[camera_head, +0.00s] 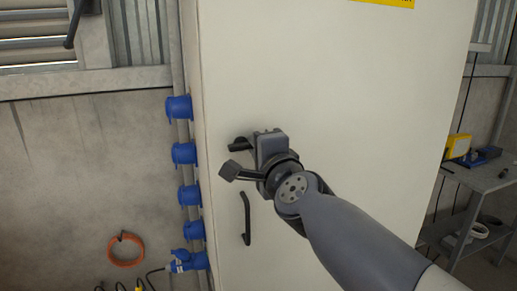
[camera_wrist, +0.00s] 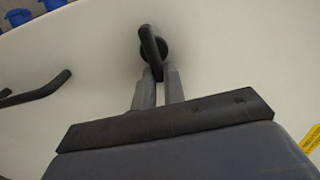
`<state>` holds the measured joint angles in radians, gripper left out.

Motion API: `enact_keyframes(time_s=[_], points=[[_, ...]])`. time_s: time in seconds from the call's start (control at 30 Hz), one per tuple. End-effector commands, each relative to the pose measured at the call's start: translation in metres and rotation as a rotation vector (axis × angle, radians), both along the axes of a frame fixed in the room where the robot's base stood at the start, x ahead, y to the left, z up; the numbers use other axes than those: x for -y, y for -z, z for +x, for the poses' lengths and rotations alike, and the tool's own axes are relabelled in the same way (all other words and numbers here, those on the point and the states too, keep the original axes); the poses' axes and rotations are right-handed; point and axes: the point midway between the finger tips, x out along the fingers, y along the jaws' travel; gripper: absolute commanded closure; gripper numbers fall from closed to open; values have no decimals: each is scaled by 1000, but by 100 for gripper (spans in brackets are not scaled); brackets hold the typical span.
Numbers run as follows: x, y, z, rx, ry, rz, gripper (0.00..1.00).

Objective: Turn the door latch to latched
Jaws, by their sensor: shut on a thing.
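The cabinet door (camera_head: 350,100) is a large, pale, flat panel. The door latch (camera_head: 238,144) is a black lever near the door's left edge, partly hidden by my gripper in the head view. In the wrist view the latch (camera_wrist: 151,44) shows a round base with a lever reaching down between the fingers. My gripper (camera_wrist: 158,80) is shut on the lever's end; it also shows in the head view (camera_head: 256,146). A black door handle (camera_head: 246,218) sits below the latch. It also shows at the left in the wrist view (camera_wrist: 38,92).
Several blue sockets (camera_head: 184,153) line the wall left of the cabinet, one with a plug (camera_head: 186,261). An orange coil (camera_head: 125,250) hangs on the wall. A grey shelf (camera_head: 480,178) with a yellow item (camera_head: 459,145) stands at the right.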

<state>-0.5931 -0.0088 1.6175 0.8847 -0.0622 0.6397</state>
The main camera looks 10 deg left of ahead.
Motion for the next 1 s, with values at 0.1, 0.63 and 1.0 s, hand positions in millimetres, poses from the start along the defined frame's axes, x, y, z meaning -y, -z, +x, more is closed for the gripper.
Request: enact_keyframes(time_s=[0.1, 0.63, 1.0], points=[[-4, 6, -2, -29, -14, 21, 100], [-5, 4, -2, -43, -16, 50, 100], [-4, 3, -2, -39, -12, 50, 67]])
